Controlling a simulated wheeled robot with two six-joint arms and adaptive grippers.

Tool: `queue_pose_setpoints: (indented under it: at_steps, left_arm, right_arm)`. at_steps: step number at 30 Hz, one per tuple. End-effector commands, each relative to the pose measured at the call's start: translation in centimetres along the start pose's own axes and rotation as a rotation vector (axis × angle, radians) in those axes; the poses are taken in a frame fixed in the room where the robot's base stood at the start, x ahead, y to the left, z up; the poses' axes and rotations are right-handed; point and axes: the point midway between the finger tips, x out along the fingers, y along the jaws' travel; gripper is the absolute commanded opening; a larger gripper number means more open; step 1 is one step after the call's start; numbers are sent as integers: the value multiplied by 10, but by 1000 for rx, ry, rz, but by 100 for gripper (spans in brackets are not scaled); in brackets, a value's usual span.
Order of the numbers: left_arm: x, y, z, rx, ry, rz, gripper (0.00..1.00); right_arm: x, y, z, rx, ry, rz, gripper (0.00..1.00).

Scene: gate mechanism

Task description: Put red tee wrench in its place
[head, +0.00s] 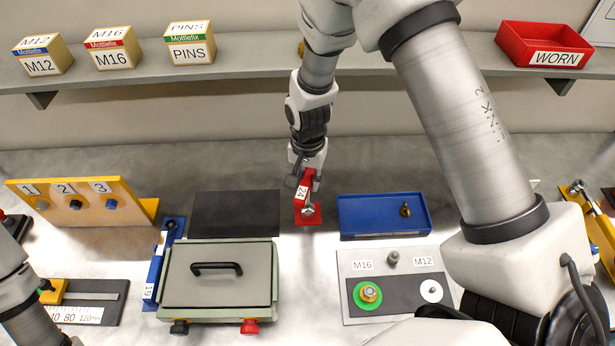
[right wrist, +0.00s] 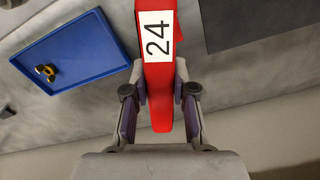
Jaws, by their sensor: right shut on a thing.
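The red tee wrench (head: 304,187) has a red body with a white label reading 24. My right gripper (head: 304,176) is shut on it, with the fingers on either side of the red body. The right wrist view shows the red wrench (right wrist: 157,70) between the fingers of the right gripper (right wrist: 158,104). A red base piece (head: 299,219) and a round metal end (head: 309,209) show just below the label; I cannot tell whether the wrench touches the surface there. My left gripper is out of view.
A black mat (head: 235,213) lies left of the wrench and a blue tray (head: 385,233) right of it. In front are a green box with a handled lid (head: 220,290) and an M16/M12 plate (head: 395,318). A blue piece labelled 19 (head: 152,278) stands left of the box.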

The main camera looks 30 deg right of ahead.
Motion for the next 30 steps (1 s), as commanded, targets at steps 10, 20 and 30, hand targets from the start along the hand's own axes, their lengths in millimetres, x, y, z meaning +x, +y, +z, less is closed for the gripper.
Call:
queue_pose_setpoints:
  at_steps: [10,20,30]
  left_arm:
    - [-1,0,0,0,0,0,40]
    - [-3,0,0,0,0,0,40]
    - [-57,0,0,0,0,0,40]
  right_arm:
    - [1,0,0,0,0,0,50]
    - [-1,0,0,0,-1,0,55]
    - [-60,0,0,0,-1,0,55]
